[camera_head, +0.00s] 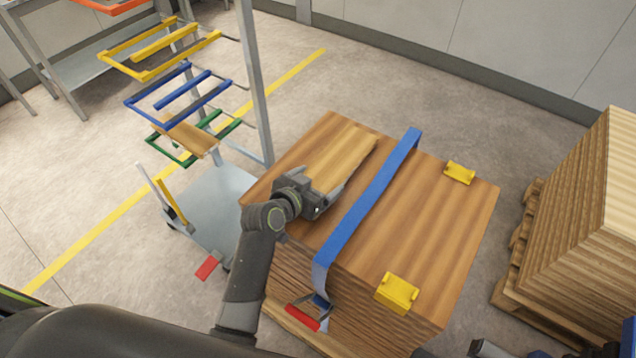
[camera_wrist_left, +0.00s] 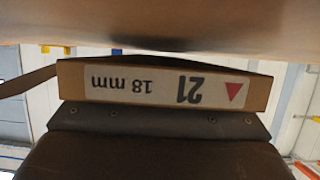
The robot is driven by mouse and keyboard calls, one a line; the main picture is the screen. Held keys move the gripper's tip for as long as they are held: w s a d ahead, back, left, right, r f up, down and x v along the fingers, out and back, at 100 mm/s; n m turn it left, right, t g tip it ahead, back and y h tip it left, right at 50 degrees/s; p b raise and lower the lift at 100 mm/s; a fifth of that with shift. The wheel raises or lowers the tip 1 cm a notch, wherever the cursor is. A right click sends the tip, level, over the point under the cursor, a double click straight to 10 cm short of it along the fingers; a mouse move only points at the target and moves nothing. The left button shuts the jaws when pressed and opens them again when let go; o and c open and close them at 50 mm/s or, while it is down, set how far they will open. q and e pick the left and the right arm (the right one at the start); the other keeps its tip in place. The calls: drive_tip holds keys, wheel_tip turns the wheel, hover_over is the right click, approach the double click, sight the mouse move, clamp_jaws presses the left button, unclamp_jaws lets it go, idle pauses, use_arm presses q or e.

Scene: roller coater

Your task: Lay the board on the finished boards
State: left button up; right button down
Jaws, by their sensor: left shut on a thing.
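The finished boards (camera_head: 440,215) form a square brown stack, with a blue strap (camera_head: 372,195) across the top. My left gripper (camera_head: 316,192) is shut on the near end of a small light-brown board (camera_head: 345,155), left of the strap. The board is over the stack's left part; I cannot tell whether it touches the top. In the left wrist view the board's end (camera_wrist_left: 262,95) has a white label reading "21" and "18 mm", upside down, with a red triangle. The gripper (camera_wrist_left: 160,122) shows dark below it.
Two yellow corner pieces (camera_head: 397,292) (camera_head: 460,173) sit on the stack's right side. A red buckle (camera_head: 302,317) hangs at its front. A rack with yellow, blue (camera_head: 180,97) and green arms stands at left, with a board on the green arms. Another stack (camera_head: 580,200) is right.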

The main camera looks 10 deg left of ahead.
use_arm(q)
drive_tip(key=shift+f, duration=0.35)
drive_tip(key=shift+f, duration=0.1)
drive_tip(key=o, duration=1)
drive_tip(key=shift+o, duration=0.2)
drive_tip(key=b+v, duration=0.1)
drive_tip(key=v, duration=1.1)
drive_tip(key=shift+a, duration=0.1)
